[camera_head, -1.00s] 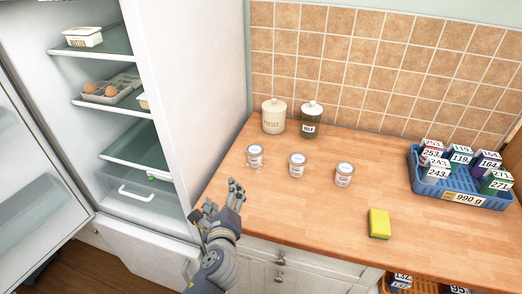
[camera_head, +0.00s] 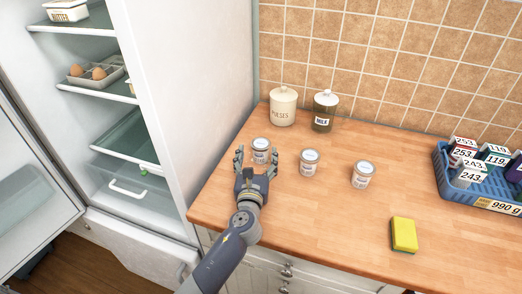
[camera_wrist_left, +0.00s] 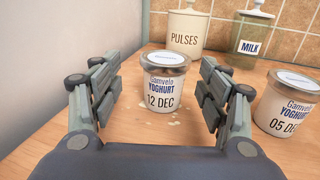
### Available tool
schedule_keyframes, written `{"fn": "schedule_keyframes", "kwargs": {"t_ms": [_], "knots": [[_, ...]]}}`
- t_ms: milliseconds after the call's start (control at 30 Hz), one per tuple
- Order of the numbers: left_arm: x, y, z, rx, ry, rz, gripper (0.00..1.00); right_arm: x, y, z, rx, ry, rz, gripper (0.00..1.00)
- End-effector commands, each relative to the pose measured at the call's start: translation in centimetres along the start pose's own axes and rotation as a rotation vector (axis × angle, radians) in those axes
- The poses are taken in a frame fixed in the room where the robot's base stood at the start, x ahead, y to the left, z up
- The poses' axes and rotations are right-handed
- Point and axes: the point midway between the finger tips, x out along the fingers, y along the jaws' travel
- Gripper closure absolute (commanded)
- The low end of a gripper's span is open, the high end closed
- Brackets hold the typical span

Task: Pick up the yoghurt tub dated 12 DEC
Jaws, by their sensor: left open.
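The yoghurt tub dated 12 DEC (camera_wrist_left: 163,84) stands upright on the counter, centred between the fingers in the left wrist view. In the head view this tub (camera_head: 261,146) is the leftmost of three tubs. My left gripper (camera_head: 256,157) is open, with a finger on either side of the tub and a visible gap on each side. A second tub, dated 05 DEC (camera_wrist_left: 286,107), stands to the right; it is the middle tub (camera_head: 310,161) in the head view. The third tub (camera_head: 363,174) is farther right, its date too small to read. My right gripper is not in view.
A PULSES jar (camera_head: 283,107) and a MILK jar (camera_head: 325,111) stand behind the tubs. A yellow sponge (camera_head: 404,234) lies near the front edge. A blue crate (camera_head: 450,183) of numbered boxes is at the right. An open fridge (camera_head: 160,110) is at the left.

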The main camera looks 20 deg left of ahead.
Motion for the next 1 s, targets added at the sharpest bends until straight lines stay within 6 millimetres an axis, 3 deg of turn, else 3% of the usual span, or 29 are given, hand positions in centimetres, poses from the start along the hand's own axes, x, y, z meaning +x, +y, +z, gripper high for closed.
{"fn": "schedule_keyframes", "kwargs": {"t_ms": [333,667,867,1000], "knots": [[4.4,-0.7,0.3,-0.001,-0.001,0.001,0.31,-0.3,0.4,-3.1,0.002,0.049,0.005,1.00],[5.0,-0.7,0.3,-0.002,-0.001,0.000,0.31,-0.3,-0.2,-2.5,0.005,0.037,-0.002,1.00],[5.0,-0.7,0.3,-0.002,-0.001,0.000,0.76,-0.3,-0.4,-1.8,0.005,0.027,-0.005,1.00],[5.0,-0.7,0.4,-0.001,-0.001,0.000,0.76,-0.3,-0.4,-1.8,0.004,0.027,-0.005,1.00]]}}
